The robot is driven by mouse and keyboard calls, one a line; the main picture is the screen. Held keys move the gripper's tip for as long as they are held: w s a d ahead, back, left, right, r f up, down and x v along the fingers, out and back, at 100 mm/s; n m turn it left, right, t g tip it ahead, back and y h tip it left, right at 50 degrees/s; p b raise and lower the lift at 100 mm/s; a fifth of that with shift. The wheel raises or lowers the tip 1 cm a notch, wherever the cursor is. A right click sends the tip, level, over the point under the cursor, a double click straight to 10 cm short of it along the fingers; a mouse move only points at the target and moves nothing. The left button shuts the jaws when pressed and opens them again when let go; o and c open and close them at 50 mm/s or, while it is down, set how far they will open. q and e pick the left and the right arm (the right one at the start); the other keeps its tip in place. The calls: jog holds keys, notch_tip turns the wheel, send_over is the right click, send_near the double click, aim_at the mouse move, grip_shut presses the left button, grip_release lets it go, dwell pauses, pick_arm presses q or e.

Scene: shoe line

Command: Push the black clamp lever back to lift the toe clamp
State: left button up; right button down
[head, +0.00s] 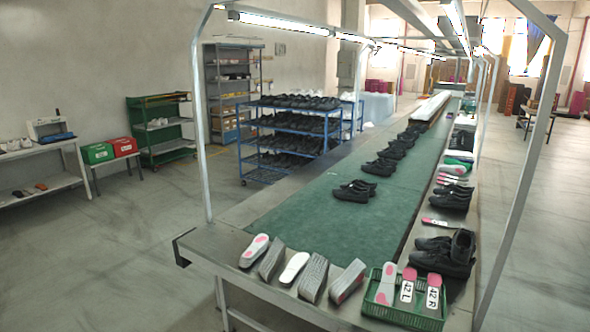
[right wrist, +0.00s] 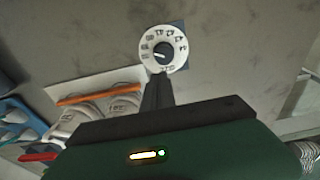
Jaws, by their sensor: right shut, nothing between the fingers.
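I cannot make out the black clamp lever or the toe clamp in either view. In the right wrist view my right gripper (right wrist: 158,80) shows as narrow dark fingers, shut with nothing between them. The fingertips appear just below a round white dial (right wrist: 148,36) with dark markings and a black centre knob (right wrist: 163,53). I cannot tell whether they touch the dial. Neither gripper shows in the head view, and my left gripper is in no view.
The head view shows a long conveyor table with a green belt (head: 340,213), black shoes (head: 354,191) and a green crate (head: 404,312). A blue rack (head: 292,140) stands behind. The wrist view shows an orange bar (right wrist: 100,93).

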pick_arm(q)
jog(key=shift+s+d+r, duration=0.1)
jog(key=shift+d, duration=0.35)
pick_arm(e)
jog(key=shift+w+d, duration=1.2)
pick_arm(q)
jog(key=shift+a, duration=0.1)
pick_arm(e)
jog(key=shift+a, duration=0.1)
jog(key=shift+a, duration=0.1)
